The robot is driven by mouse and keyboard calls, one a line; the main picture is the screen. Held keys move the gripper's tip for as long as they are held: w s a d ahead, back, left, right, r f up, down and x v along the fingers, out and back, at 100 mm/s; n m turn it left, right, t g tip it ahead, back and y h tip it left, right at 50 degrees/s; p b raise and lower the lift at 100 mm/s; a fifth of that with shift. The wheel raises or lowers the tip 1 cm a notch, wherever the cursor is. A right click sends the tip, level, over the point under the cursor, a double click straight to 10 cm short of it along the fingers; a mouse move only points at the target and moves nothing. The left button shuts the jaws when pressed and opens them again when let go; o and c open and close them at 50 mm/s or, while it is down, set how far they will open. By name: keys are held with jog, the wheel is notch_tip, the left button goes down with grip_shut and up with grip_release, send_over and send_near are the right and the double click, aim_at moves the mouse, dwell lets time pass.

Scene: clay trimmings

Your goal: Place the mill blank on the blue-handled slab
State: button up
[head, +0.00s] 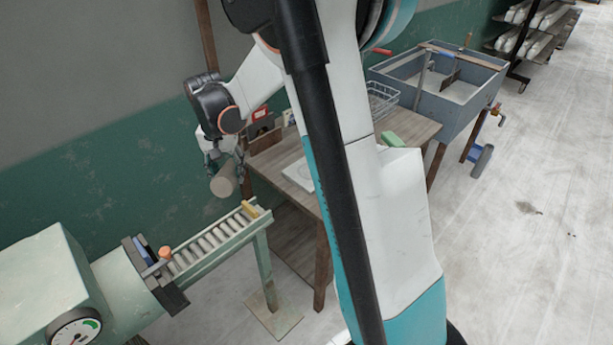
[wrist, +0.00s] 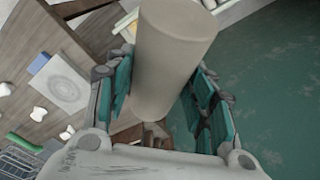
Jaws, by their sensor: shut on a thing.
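The mill blank is a plain grey-beige clay cylinder (head: 223,184); in the wrist view the cylinder (wrist: 170,55) fills the upper middle. My gripper (head: 222,163) is shut on it and holds it in the air, off the left end of the wooden table. In the wrist view the teal-padded fingers of my gripper (wrist: 160,92) lie on either side of the blank. A pale slab with a round mark (wrist: 64,86) lies on the table, with a blue piece (wrist: 40,63) at its corner. The pale slab (head: 299,174) is partly hidden by my arm in the head view.
A green roller machine (head: 205,243) stands below and left of the blank. The wooden table (head: 272,160) carries a wire basket (head: 381,99) and a green block (head: 393,139). Small white pieces (wrist: 38,114) lie near the slab. A grey sink (head: 450,85) stands behind.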

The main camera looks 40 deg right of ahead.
jog(key=s+d+r+m+t+y+b, duration=0.1)
jog(key=d+r+m+t, duration=0.25)
jog(key=d+m, duration=0.6)
jog(key=d+r+m+t+b, duration=0.1)
jog(key=d+r+m+t, duration=0.3)
jog(key=d+m, duration=0.55)
jog(key=s+d+r+m+t+y+b, duration=0.1)
jog(key=d+r+m+t, duration=0.1)
jog(key=d+m+t, duration=0.7)
jog(key=f+g+b, duration=0.1)
jog(key=f+b, duration=0.1)
jog(key=f, duration=0.4)
jog(key=d+f+n+g+b, duration=0.1)
jog(key=f+b, duration=0.2)
jog(key=f, duration=0.4)
jog(key=d+f+g+b, duration=0.1)
jog(key=f+b, duration=0.1)
jog(key=f, duration=0.4)
jog(key=shift+d+f+g, duration=0.1)
jog(key=shift+f+g, duration=0.25)
jog(key=o, duration=1.5)
jog(key=p+v, duration=0.3)
jog(key=v, duration=0.9)
jog(key=shift+a+r, duration=0.1)
jog(key=shift+a, duration=0.15)
